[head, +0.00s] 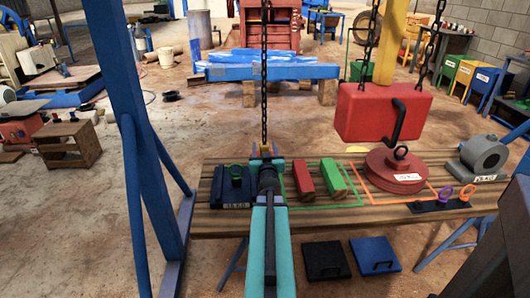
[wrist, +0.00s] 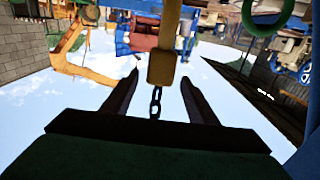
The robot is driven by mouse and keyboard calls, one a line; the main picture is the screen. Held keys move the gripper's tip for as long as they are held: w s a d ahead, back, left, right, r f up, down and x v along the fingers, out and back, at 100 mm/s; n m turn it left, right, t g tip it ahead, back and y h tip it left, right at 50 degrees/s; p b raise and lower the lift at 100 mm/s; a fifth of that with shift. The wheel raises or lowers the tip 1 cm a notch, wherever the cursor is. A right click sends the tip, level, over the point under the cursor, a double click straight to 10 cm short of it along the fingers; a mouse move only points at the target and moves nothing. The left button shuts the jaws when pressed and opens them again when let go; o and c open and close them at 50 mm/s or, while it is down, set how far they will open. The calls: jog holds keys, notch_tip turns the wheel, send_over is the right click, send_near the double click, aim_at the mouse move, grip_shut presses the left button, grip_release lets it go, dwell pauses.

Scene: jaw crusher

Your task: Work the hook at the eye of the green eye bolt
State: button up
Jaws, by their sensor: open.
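My gripper (head: 265,158) is at the lower end of a hanging chain (head: 264,85). In the wrist view my gripper (wrist: 160,76) is open, with a yellow block (wrist: 163,62) and the chain (wrist: 155,101) between its fingers. The hook's tip below this block cannot be made out. No link between hook and eye is visible.
A red block (head: 375,112) with a black hook (head: 404,120) hangs over a red disc (head: 393,178) on the right. Red (head: 303,179) and green (head: 333,179) bars lie right of my arm. A blue post (head: 135,120) stands left. The bench (head: 340,221) has clear wood in front.

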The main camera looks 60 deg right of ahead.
jog(key=x, duration=0.6)
dwell(0.3)
jog(key=shift+c, duration=0.3)
grip_shut()
